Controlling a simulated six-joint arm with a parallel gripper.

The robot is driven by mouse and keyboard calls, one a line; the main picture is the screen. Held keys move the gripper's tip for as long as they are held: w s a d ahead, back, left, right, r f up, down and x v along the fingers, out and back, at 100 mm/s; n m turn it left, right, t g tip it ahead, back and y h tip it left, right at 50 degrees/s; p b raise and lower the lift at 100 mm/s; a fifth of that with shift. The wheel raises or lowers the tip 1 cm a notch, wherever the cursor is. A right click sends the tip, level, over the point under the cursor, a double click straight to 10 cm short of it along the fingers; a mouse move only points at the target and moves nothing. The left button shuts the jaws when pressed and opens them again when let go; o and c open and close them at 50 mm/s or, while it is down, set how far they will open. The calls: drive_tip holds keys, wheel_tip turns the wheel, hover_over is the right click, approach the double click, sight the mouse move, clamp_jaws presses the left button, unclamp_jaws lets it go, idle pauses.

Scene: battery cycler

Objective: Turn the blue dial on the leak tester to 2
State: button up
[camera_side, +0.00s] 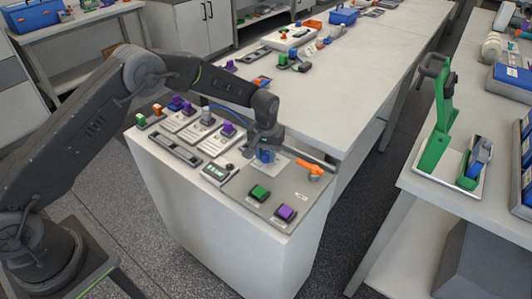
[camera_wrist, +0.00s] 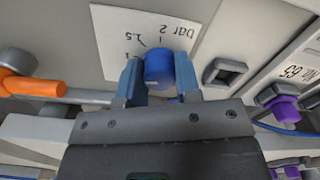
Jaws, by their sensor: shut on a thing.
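The blue dial (camera_wrist: 158,70) stands between the two blue fingers of my gripper (camera_wrist: 160,82) in the wrist view, and the gripper is shut on it. Behind it is a white scale plate (camera_wrist: 112,35) with the marks 1, 1.5, 2 and "bar", seen upside down. I cannot tell clearly which mark the dial points to. In the side view my gripper (camera_side: 266,155) points down over the grey panel of the leak tester (camera_side: 237,187); there I cannot separate the dial from the blue fingers.
An orange lever (camera_side: 316,169) sits just right of the gripper and also shows in the wrist view (camera_wrist: 30,86). A green button (camera_side: 259,193) and a purple button (camera_side: 286,213) are in front. A small display unit (camera_side: 217,172) and several coloured switches are to the left.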

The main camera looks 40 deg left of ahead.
sight(266, 153)
drive_tip(key=m, duration=0.4)
drive_tip(key=shift+m, duration=0.4)
drive_tip(key=m, duration=0.9)
drive_tip(key=shift+r, duration=0.1)
drive_tip(key=shift+m, duration=2.2)
drive_tip(key=o, duration=0.9)
drive_tip(key=shift+o, duration=0.2)
wheel_tip(266, 153, up, 14)
